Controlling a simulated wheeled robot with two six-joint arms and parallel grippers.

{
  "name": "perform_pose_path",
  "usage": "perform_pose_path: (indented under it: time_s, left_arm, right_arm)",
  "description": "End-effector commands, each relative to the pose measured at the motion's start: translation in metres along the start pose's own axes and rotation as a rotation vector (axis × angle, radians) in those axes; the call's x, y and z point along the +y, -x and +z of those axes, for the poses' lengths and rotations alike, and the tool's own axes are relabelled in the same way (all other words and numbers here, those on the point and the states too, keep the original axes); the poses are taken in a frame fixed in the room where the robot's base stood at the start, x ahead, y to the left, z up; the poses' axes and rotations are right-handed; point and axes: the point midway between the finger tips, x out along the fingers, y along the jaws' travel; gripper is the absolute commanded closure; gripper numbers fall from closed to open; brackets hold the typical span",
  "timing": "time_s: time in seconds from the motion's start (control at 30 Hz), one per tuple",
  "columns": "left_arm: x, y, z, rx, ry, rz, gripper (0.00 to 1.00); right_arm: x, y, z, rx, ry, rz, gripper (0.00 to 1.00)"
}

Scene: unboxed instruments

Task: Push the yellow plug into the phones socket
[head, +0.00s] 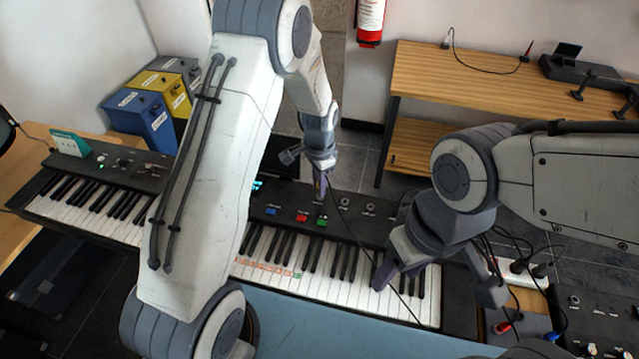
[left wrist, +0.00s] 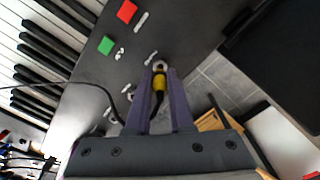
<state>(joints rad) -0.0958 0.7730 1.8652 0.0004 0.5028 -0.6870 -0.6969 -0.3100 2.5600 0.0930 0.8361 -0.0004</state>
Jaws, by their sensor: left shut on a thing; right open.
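My left gripper (head: 319,192) is at the back edge of the keyboard's black panel. In the left wrist view my left gripper (left wrist: 160,88) is shut on the yellow plug (left wrist: 159,82), whose tip points at the panel. A round metal socket (left wrist: 159,66) lies right at the plug's tip; I cannot tell whether the tip is inside it. The socket labels are too small to read, so I cannot tell which is phones. In the head view the gripper mostly hides the plug. My right gripper (head: 437,285) is open and empty over the right end of the keys.
More sockets (head: 343,203) lie along the panel to the right, near red (head: 301,218) and green (head: 321,221) buttons. A thin black cable (head: 365,252) crosses the keys. A power strip with cables (head: 522,270) stands right of the keyboard. A wooden bench (head: 480,75) is behind.

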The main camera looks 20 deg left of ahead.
Motion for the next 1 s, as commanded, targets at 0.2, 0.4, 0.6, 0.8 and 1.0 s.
perform_pose_path:
  time_s: [0.2,0.4,0.6,0.8,1.0]
  left_arm:
    - [0.0000,0.0006,0.0002,0.000,0.000,0.000,1.00]
    - [0.0000,0.0000,0.0002,0.000,0.000,0.000,1.00]
    - [0.0000,-0.0019,0.0002,0.000,0.000,0.000,1.00]
    - [0.0000,-0.0057,0.0002,0.000,0.000,0.000,1.00]
    - [0.0000,-0.0093,0.0002,0.000,0.000,0.000,1.00]
  right_arm:
    - [-0.0002,0.0022,-0.0001,0.000,0.000,0.000,0.41]
    - [-0.0001,0.0016,-0.0001,0.000,0.000,0.000,0.41]
    - [0.0000,0.0003,0.0000,0.000,0.000,0.000,0.41]
    - [0.0002,-0.0023,0.0001,0.000,0.000,0.000,0.41]
    - [0.0003,-0.0047,0.0003,0.000,0.000,0.000,0.41]
